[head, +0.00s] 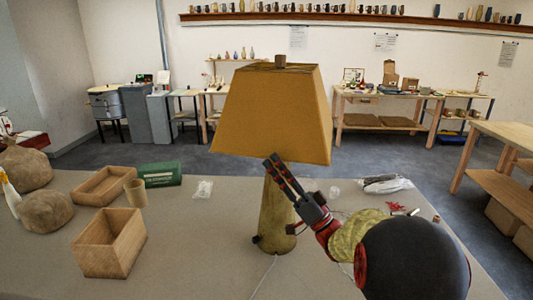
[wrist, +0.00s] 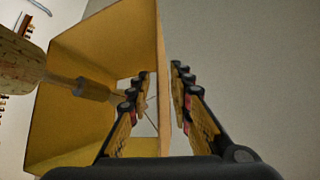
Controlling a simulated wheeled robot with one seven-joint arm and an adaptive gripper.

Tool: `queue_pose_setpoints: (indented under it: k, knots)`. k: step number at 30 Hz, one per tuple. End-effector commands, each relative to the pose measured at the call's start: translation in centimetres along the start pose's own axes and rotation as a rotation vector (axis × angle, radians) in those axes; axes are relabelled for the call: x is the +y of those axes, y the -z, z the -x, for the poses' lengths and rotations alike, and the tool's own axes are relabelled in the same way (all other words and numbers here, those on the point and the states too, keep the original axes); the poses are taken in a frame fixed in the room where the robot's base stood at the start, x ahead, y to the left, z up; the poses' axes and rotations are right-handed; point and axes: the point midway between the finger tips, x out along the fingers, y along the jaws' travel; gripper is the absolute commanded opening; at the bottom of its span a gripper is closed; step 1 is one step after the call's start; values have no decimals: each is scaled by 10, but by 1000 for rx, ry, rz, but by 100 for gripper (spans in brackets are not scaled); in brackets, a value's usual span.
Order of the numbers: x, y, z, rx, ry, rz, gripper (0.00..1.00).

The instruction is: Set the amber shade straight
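The amber shade (head: 270,110) sits on the lamp (head: 275,215) and looks slightly tilted, its lower edge dropping towards the right in the head view. My gripper (head: 273,163) is at the shade's lower edge, in front of the lamp body. In the wrist view, my gripper (wrist: 162,75) is open. The rim of the amber shade (wrist: 159,50) lies in the gap between the fingers, with the shade's opening on the left. The fingers do not appear closed on it; whether either touches it I cannot tell. The lamp's stem (wrist: 92,90) shows inside the shade.
On the worktable (head: 190,255), an open wooden box (head: 110,245), a tray (head: 103,187), a cup (head: 136,193) and a green box (head: 160,174) stand left of the lamp. A plastic bag (head: 386,185) and small red parts (head: 396,206) lie to the right.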

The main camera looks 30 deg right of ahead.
Motion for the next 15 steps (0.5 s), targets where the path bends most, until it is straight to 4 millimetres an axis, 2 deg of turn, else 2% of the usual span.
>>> queue_pose_setpoints:
  k: [1, 6, 10, 15]
  knots:
    - [1, 1, 12, 2, -5, 1, 21]
    - [1, 0, 41, 1, -3, -1, 21]
    - [1, 0, 54, 1, -2, 0, 21]
    - [0, 0, 61, 0, -1, 0, 21]
